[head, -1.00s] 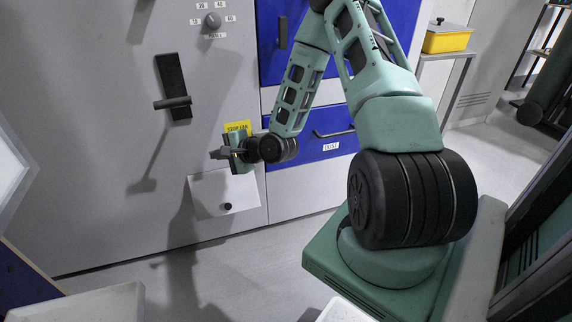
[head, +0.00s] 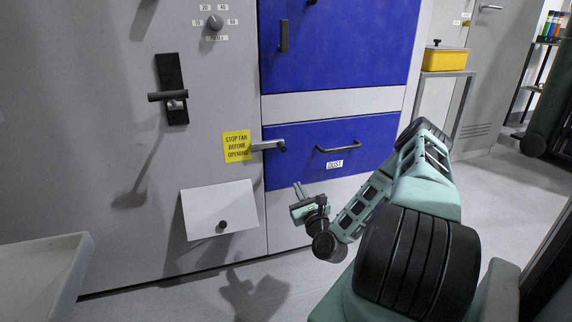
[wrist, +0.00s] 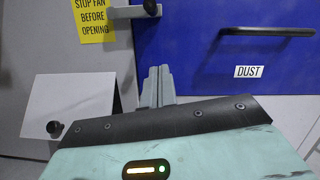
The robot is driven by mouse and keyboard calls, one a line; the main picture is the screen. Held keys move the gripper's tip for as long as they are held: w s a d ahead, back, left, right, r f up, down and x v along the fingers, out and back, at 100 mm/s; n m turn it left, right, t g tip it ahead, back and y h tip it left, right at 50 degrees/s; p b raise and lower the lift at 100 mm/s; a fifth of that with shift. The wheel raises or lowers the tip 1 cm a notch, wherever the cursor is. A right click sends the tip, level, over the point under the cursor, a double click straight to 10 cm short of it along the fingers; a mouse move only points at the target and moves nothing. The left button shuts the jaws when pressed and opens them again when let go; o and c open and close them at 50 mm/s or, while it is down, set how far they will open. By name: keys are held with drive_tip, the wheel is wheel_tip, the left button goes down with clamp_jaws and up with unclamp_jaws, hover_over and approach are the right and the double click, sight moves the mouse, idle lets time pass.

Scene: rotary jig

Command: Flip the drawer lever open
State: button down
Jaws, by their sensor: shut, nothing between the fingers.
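The drawer lever (head: 266,146) is a small grey bar with a dark knob. It lies level, beside the yellow "STOP FAN BEFORE OPENING" sign (head: 237,146), and its knob end overlaps the left edge of the blue DUST drawer (head: 360,135). The drawer front looks flush. My gripper (head: 299,189) is shut and empty, below and slightly right of the lever, apart from it.
The drawer has a dark bar handle (head: 340,147). A white flap with a black knob (head: 218,210) is at lower left. A black lever on a dark plate (head: 171,90) and a dial (head: 214,22) are on the grey panel. A yellow box (head: 445,58) stands on a side table.

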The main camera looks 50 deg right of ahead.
sight(269, 146)
drive_tip(key=shift+w, duration=0.1)
drive_tip(key=w+d+r+b, duration=0.3)
drive_tip(key=w+r, duration=0.3)
drive_tip(key=w, duration=0.2)
drive_tip(key=shift+w+d+r+b, duration=0.2)
drive_tip(key=shift+w+d+b, duration=0.1)
drive_tip(key=shift+w+d, duration=0.15)
drive_tip(key=shift+r, duration=0.1)
idle(0.3)
drive_tip(key=shift+s+d+r+n+p, duration=0.1)
drive_tip(key=shift+r+n+p, duration=0.1)
drive_tip(key=shift+n+p, duration=0.35)
